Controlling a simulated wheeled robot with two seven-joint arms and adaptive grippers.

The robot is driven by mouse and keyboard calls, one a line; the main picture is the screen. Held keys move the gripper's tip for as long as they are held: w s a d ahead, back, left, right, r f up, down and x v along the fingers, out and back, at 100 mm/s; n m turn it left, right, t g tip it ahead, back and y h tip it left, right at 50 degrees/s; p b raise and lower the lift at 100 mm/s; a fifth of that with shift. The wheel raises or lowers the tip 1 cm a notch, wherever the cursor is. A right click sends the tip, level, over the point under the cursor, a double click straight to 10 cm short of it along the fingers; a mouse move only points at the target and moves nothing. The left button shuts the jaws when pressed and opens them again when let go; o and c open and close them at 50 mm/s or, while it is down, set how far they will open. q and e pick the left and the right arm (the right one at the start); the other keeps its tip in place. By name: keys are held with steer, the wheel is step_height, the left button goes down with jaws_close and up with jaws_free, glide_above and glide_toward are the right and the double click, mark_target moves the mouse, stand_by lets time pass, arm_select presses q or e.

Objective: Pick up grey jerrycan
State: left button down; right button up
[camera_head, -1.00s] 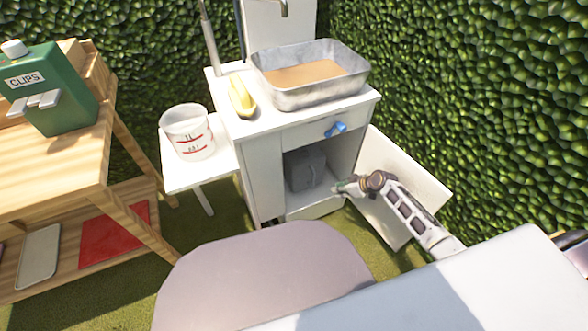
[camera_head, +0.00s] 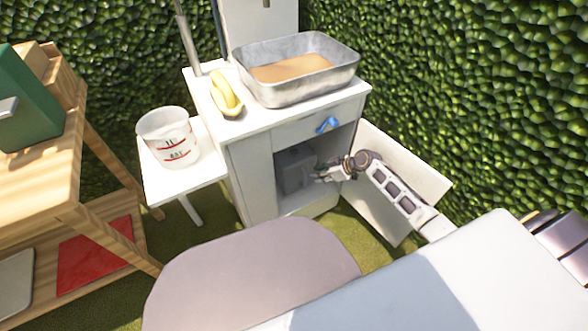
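The grey jerrycan (camera_head: 293,169) stands inside the open lower compartment of the white cabinet (camera_head: 252,172). My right gripper (camera_head: 320,176) is at the mouth of the compartment, just to the right of the jerrycan. Its fingers look apart, with nothing seen between them. I cannot tell whether a finger touches the jerrycan, and its right side is partly hidden by the gripper. My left gripper is not in view.
A metal basin (camera_head: 300,88) with brown contents and a yellow object (camera_head: 226,94) rest on top. A white bucket (camera_head: 168,137) stands on a side shelf. A wooden table (camera_head: 40,180) is at left.

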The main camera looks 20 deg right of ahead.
mark_target(297, 171)
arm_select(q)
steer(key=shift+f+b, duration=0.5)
arm_select(e)
steer(key=shift+x, duration=1.15)
steer(key=shift+f, duration=0.1)
